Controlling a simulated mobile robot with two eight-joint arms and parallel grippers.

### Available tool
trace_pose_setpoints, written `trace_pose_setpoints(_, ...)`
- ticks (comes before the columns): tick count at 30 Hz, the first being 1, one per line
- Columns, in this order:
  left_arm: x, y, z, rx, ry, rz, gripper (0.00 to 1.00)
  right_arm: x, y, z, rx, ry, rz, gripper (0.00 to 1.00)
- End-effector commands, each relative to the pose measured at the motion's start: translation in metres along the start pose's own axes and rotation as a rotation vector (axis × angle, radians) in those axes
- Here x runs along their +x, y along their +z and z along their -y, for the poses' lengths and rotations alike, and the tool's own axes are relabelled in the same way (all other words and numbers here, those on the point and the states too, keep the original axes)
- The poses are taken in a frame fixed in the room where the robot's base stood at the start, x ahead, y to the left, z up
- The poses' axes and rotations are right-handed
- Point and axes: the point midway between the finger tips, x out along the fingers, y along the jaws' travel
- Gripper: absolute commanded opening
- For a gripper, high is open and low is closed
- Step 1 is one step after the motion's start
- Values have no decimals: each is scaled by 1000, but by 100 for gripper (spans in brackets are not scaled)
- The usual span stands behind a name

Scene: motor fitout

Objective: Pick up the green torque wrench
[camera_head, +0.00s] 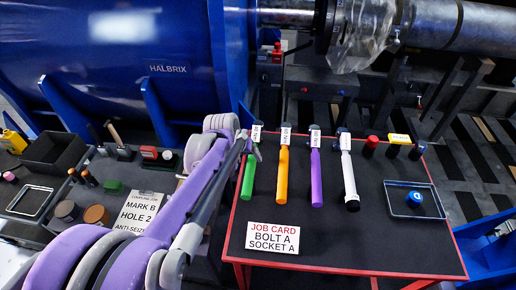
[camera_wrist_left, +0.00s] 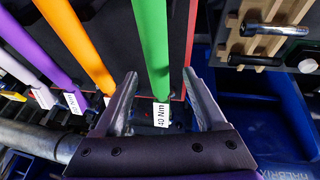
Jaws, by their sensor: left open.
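The green torque wrench (camera_head: 249,176) lies at the left end of a row on the red-edged dark table, its labelled head end toward the back. In the left wrist view the green wrench (camera_wrist_left: 151,45) runs down between my fingers, its "40 Nm" tag near the palm. My left gripper (camera_wrist_left: 160,77) is open, one finger on each side of the wrench, with gaps on both sides. In the head view my left gripper (camera_head: 246,138) is at the wrench's head end, partly hidden by my own arm. My right gripper is not in view.
Orange (camera_head: 282,174), purple (camera_head: 316,178) and white (camera_head: 349,180) wrenches lie to the right of the green one. A job card (camera_head: 272,238) lies in front. A tray (camera_head: 398,210) with a blue item is at the right. A big blue motor (camera_head: 110,60) stands behind.

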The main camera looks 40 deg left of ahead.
Motion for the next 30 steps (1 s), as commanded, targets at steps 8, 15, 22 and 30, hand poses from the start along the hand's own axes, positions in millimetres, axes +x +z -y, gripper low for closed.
trace_pose_setpoints(8,27,0,-1,0,1,0,73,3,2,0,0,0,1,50)
trace_pose_setpoints(15,62,-1,-3,2,0,-1,73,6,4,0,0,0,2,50)
trace_pose_setpoints(22,75,0,-2,1,0,-1,73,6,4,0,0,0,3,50)
trace_pose_setpoints(30,74,0,-2,0,0,-1,50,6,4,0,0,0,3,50)
